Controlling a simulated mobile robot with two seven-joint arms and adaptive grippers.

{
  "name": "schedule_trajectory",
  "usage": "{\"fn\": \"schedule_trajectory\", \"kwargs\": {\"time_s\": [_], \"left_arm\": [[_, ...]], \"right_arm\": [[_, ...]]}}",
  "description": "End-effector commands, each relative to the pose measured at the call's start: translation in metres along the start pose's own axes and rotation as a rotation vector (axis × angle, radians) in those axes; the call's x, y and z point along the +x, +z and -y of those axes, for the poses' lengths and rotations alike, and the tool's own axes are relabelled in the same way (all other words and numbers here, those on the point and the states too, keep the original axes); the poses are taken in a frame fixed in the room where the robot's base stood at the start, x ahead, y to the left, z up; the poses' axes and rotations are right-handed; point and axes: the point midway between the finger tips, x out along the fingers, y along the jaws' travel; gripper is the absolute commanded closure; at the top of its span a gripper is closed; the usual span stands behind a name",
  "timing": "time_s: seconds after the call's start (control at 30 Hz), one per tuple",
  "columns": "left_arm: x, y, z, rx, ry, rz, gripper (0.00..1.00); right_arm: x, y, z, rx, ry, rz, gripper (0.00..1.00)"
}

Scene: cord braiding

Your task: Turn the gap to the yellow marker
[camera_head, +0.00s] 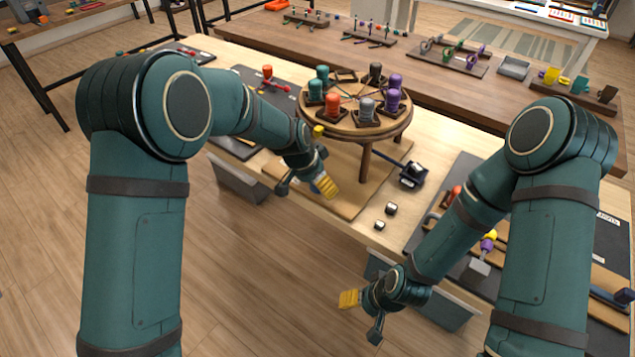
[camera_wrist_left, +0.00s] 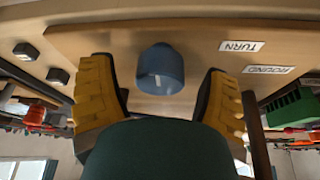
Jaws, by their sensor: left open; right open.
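The round braiding stand (camera_head: 345,128) stands on the wooden table, with several bobbins around its top: teal, orange, grey, purple and dark ones. An empty place, the gap (camera_head: 345,76), shows at the back of the ring. A small yellow marker (camera_head: 318,130) shows at the stand's front-left rim, beside my left arm. My left gripper (camera_head: 325,187) is open, low in front of the stand. In the left wrist view, a blue knob (camera_wrist_left: 160,70) with a white line shows between its spread fingers; contact cannot be told. My right gripper (camera_head: 349,299) is open and empty, clear of the table's front edge.
A board (camera_wrist_left: 200,40) carries TURN and ROUND labels. Two small dark-topped blocks (camera_head: 391,209) and a black device (camera_head: 413,174) lie right of the stand. A dark tool mat (camera_head: 462,172) lies at right. A grey bin (camera_head: 238,182) hangs at the table's front.

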Motion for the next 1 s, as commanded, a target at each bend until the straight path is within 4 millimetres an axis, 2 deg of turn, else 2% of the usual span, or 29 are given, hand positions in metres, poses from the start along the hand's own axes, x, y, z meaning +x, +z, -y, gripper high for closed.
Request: {"fn": "schedule_trajectory", "kwargs": {"time_s": [0.27, 0.4, 0.47, 0.77, 1.0], "left_arm": [[0.0005, -0.0003, 0.0002, 0.0, 0.0, -0.001, 0.23], [0.0004, -0.0003, 0.0001, 0.0, 0.0, -0.001, 0.72], [0.0004, -0.0003, 0.0001, 0.0, 0.0, -0.001, 0.91], [0.0003, -0.0004, -0.0002, -0.008, -0.003, 0.0, 0.92], [-0.0008, -0.001, -0.0007, -0.08, -0.034, 0.0, 0.92]], "right_arm": [[-0.0001, -0.0002, 0.0001, 0.0, 0.0, -0.001, 0.39], [-0.0001, -0.0002, 0.0001, 0.0, 0.0, -0.001, 0.39], [-0.0001, -0.0001, 0.0, 0.0, 0.0, 0.0, 0.39], [-0.0009, 0.0, 0.0003, 0.0, 0.0, 0.0, 0.39], [-0.0077, 0.0005, 0.0029, 0.0, 0.0, 0.003, 0.39]]}}
